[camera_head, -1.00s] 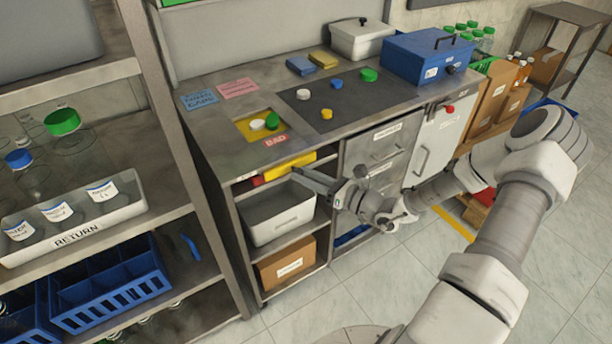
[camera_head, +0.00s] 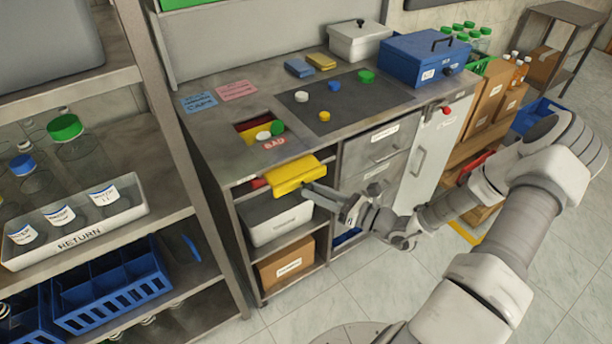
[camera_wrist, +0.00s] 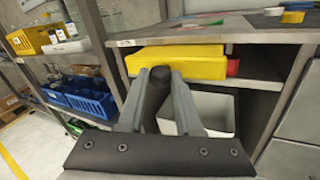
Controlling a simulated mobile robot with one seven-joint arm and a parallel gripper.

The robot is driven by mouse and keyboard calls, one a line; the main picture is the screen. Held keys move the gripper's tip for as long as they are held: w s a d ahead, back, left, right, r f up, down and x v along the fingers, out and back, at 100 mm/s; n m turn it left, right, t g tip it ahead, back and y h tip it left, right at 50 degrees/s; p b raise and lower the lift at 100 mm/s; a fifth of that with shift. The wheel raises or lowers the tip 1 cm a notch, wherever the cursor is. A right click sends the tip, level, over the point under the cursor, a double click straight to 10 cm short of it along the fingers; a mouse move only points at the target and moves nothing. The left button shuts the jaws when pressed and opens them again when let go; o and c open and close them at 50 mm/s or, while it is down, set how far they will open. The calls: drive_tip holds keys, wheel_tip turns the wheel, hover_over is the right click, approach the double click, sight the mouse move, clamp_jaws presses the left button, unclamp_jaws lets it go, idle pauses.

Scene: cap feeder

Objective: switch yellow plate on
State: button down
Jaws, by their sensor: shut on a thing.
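The yellow plate (camera_head: 293,176) juts out of the cabinet front, just under the worktop. It also shows in the wrist view (camera_wrist: 190,60). My gripper (camera_head: 314,188) is shut at the plate's front. In the wrist view its fingers (camera_wrist: 160,80) close around a dark knob in front of the plate.
A grey bin (camera_head: 275,226) stands on the shelf below the plate, with a cardboard box (camera_head: 286,266) under it. A shelf rack with a RETURN tray (camera_head: 75,240) is at left. Drawers (camera_head: 375,148) are right of the plate. Loose caps lie on the dark mat (camera_head: 345,98).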

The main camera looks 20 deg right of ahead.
drive_tip(key=s+d+p, duration=0.1)
drive_tip(key=s+d, duration=0.1)
drive_tip(key=s, duration=0.6)
drive_tip(key=shift+d, duration=0.3)
drive_tip(key=shift+f, duration=0.1)
drive_tip(key=c, duration=0.6)
unclamp_jaws()
drive_tip(key=shift+s, duration=0.15)
drive_tip(key=v, duration=1.7)
drive_tip(key=shift+s+d+p, duration=0.1)
drive_tip(key=shift+d+p, duration=0.15)
drive_tip(key=shift+p, duration=0.1)
